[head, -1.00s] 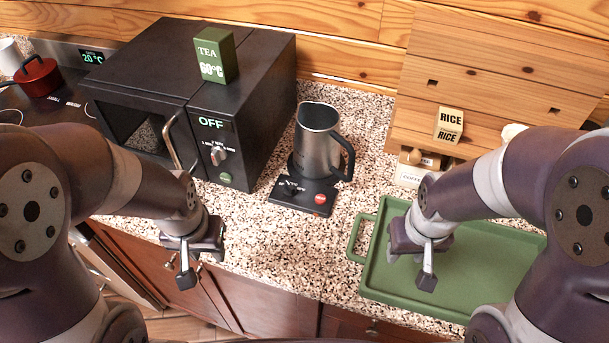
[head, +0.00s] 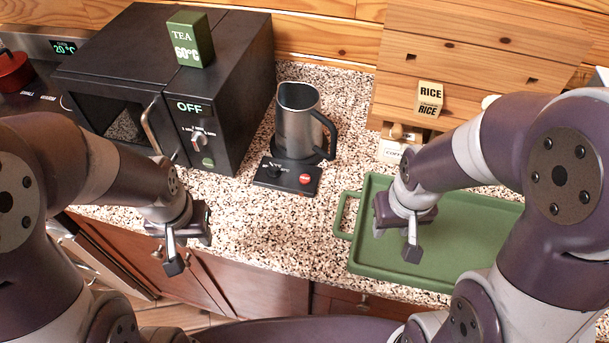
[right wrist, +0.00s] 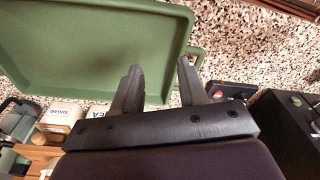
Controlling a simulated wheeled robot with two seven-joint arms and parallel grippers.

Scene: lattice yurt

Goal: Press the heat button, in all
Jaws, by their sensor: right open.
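A steel kettle (head: 296,122) with a black handle stands upright on a black base (head: 285,180) on the speckled counter. The base has a dark knob at its left and a round red button (head: 305,179) at its right; its lettering is too small to read. The red button also shows in the right wrist view (right wrist: 218,92). My right gripper (right wrist: 159,66) is open and empty; in the head view it hangs over the green tray (head: 440,275), right of the base. My left gripper (head: 173,264) is over the counter's front edge, left of the base; its jaw gap is unclear.
A black microwave (head: 230,95) showing OFF stands left of the kettle, with a green tea box (head: 190,40) on top. A rice box (head: 428,98) sits on wooden drawers at the back right. Counter in front of the base is clear.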

